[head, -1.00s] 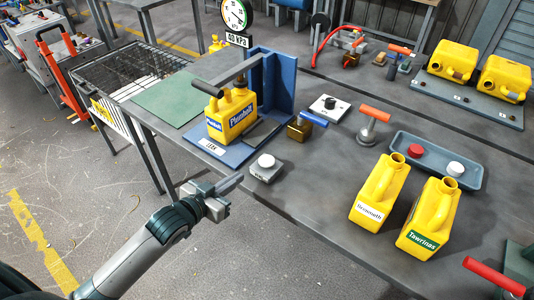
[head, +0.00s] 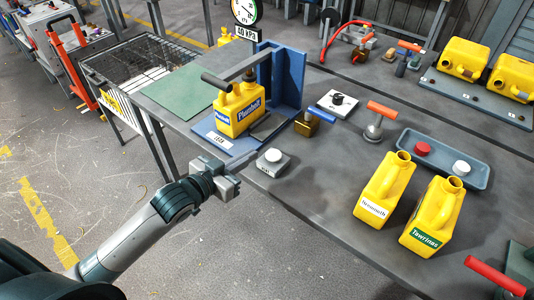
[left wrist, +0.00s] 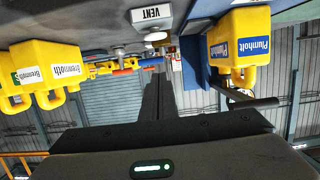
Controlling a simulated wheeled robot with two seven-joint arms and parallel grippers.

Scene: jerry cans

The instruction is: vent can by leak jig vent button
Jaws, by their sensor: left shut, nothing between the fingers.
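The vent button (head: 273,155) is a white cap on a small grey box near the table's front edge. In the left wrist view, the box's VENT label (left wrist: 151,14) and the white button (left wrist: 156,36) show upside down. My left gripper (head: 252,159) is shut and empty, its tips just left of the button; I cannot tell whether they touch the box. The yellow Plumholt can (head: 238,112) stands upright in the blue leak jig (head: 289,78), under its clamp bar; it also shows in the left wrist view (left wrist: 240,45). My right gripper is out of view.
A round gauge (head: 246,9) with a 40 kPa plate stands behind the jig. A brass valve with a blue handle (head: 316,114) is right of the jig.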

